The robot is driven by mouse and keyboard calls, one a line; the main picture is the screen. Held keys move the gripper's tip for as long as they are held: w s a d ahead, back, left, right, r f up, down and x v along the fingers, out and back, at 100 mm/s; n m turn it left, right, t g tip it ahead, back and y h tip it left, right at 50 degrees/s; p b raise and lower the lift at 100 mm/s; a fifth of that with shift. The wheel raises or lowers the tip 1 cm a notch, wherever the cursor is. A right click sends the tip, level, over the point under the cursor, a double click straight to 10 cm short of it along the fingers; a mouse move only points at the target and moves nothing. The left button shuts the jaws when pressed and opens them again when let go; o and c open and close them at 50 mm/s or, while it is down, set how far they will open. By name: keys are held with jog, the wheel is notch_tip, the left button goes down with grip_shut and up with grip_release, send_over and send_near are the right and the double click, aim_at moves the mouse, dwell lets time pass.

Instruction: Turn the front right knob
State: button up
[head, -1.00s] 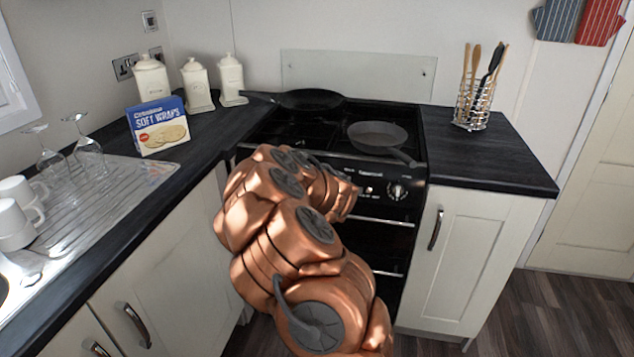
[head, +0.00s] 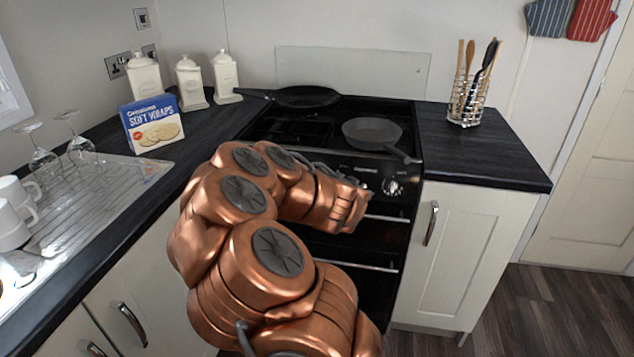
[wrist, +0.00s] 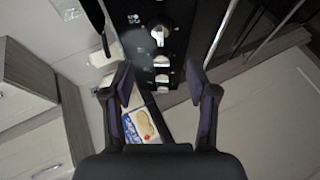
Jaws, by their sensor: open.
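The knob panel is on the front of the black stove (head: 407,165). In the head view the rightmost knob (head: 392,187) is round with a pale ring. In the wrist view the panel runs up and down, and this knob (wrist: 159,33) is silver, at the top of a row. More small knobs (wrist: 161,60) sit below it. My gripper (wrist: 157,84) is open and empty, with its two dark fingers spread either side of the lower part of the knob row. The rightmost knob lies beyond the fingertips, apart from them. In the head view my arm hides the gripper's fingers.
Two pans (head: 372,132) (head: 308,97) rest on the stove, and the near pan's handle overhangs the front edge above the panel. A wraps box (head: 152,124) stands on the left counter. An oven handle (head: 362,266) lies below the panel. The floor (head: 560,310) at right is clear.

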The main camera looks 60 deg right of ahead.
jog(key=shift+v, duration=1.05)
jog(key=a+r+m+g+h+p, duration=0.2)
jog(key=a+r+m+g+p, duration=0.25)
jog(key=a+r+m, duration=0.4)
jog(key=s+a+g+y+p, duration=0.2)
jog(key=a+y, duration=0.1)
jog(key=a, duration=0.9)
jog(key=s+a+g+y+p, duration=0.1)
jog(key=s+a+y+p, duration=0.2)
jog(key=a, duration=0.9)
jog(key=s+a+r+n+g+y+p, duration=0.1)
jog(key=s+a+g+y, duration=0.3)
jog(key=s+a, duration=0.8)
jog(key=a+y, duration=0.1)
jog(key=a, duration=0.3)
jog(key=shift+r, duration=0.2)
